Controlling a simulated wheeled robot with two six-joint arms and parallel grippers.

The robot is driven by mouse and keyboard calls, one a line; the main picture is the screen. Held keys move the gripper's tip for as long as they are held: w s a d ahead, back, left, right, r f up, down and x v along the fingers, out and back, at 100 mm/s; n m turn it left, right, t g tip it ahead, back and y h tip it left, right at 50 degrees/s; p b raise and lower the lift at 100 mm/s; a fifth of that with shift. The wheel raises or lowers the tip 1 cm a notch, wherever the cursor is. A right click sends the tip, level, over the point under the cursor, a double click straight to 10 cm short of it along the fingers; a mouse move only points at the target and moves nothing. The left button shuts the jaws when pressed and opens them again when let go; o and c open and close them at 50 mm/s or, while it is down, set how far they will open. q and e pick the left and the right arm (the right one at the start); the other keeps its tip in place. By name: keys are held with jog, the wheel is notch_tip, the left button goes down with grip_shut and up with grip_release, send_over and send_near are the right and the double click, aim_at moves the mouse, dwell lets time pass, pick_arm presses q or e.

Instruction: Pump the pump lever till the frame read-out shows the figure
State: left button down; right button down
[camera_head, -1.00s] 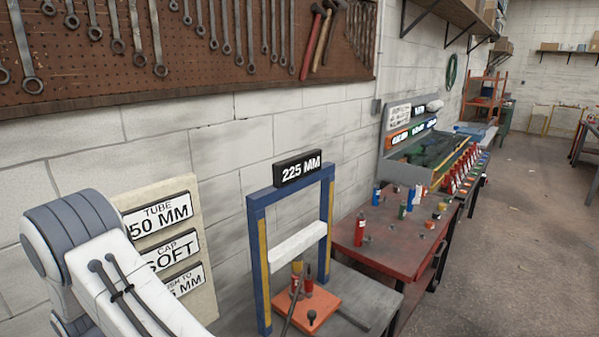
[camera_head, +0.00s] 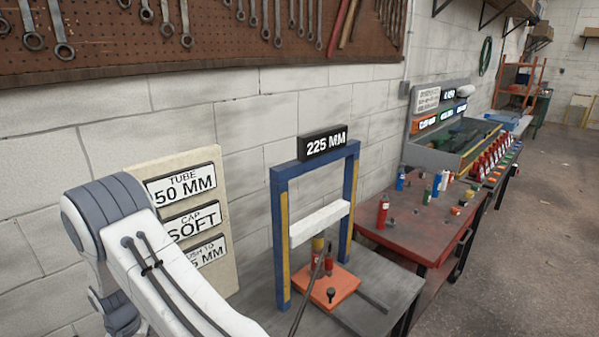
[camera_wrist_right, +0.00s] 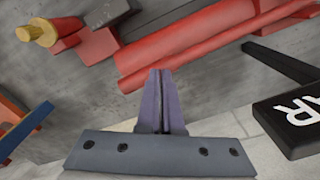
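The blue frame (camera_head: 281,240) stands on a grey bench in the head view. Its black read-out (camera_head: 322,142) shows 225 MM. My left gripper is outside the head view.
A sign board (camera_head: 150,162) reads TUBE 50 MM, CAP SOFT and a partly hidden third line. My white arm crosses the lower left. A red table (camera_head: 400,235) with small bottles stands to the right. A black lettered box (camera_wrist_right: 292,118) is at the wrist view's right.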

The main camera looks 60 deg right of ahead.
notch_tip(320, 180, down, 4)
jog(key=shift+r+b, duration=0.25)
jog(key=shift+b, duration=0.7)
notch_tip(320, 180, up, 9)
jog(key=p, duration=0.6)
jog(key=shift+f+p, duration=0.15)
jog(key=shift+p, duration=0.15)
jog(key=shift+f, duration=0.1)
notch_tip(320, 180, down, 8)
jog(key=b, duration=0.6)
jog(key=shift+f, duration=0.1)
notch_tip(320, 180, up, 8)
jog(key=p, duration=0.6)
jog(key=shift+r, duration=0.2)
jog(key=shift+f, duration=0.1)
